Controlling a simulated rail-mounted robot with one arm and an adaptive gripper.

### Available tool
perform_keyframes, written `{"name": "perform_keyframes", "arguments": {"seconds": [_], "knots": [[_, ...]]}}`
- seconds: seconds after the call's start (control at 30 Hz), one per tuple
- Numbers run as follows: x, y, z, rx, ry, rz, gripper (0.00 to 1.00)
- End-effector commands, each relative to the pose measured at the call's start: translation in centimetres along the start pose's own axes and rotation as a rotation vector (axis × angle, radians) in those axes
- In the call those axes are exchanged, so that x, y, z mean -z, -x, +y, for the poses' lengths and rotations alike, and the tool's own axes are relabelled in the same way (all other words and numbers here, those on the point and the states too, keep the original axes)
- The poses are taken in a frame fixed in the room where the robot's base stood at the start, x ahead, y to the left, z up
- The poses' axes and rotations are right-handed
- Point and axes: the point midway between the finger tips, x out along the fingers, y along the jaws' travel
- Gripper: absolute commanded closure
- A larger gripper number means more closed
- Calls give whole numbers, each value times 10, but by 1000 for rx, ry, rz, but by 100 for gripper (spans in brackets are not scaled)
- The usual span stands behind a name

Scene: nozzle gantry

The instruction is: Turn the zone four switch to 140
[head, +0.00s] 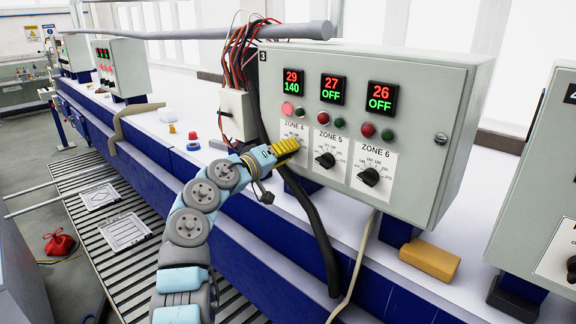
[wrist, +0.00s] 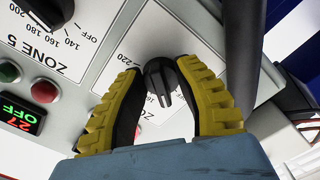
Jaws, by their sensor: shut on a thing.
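The zone four switch is a black knob (wrist: 158,76) on a white scale plate, between my gripper's yellow ribbed fingers in the wrist view. My gripper (head: 289,147) is shut on that knob, with the fingertips at its two sides. It also shows in the wrist view (wrist: 160,72). In the head view the gripper hides the knob under the ZONE 4 label. The zone four display (head: 292,82) reads 29 in red and 140 in green. Most of the knob's scale numbers are covered by the fingers.
The zone five knob (head: 325,159) and zone six knob (head: 370,176) sit to the right on the same grey box (head: 440,95); their displays read OFF. A black cable (head: 310,205) hangs close to my gripper. A yellow block (head: 429,259) lies below the box.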

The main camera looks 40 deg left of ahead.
Motion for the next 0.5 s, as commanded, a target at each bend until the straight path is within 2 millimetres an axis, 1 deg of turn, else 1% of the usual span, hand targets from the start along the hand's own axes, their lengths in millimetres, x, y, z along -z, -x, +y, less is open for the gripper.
{"name": "perform_keyframes", "arguments": {"seconds": [0.03,0.3,0.5], "knots": [[-6,-2,-6,1,-19,-4,100],[-4,-2,-4,2,-105,-5,100],[-3,-2,-3,2,-134,-4,100]]}}
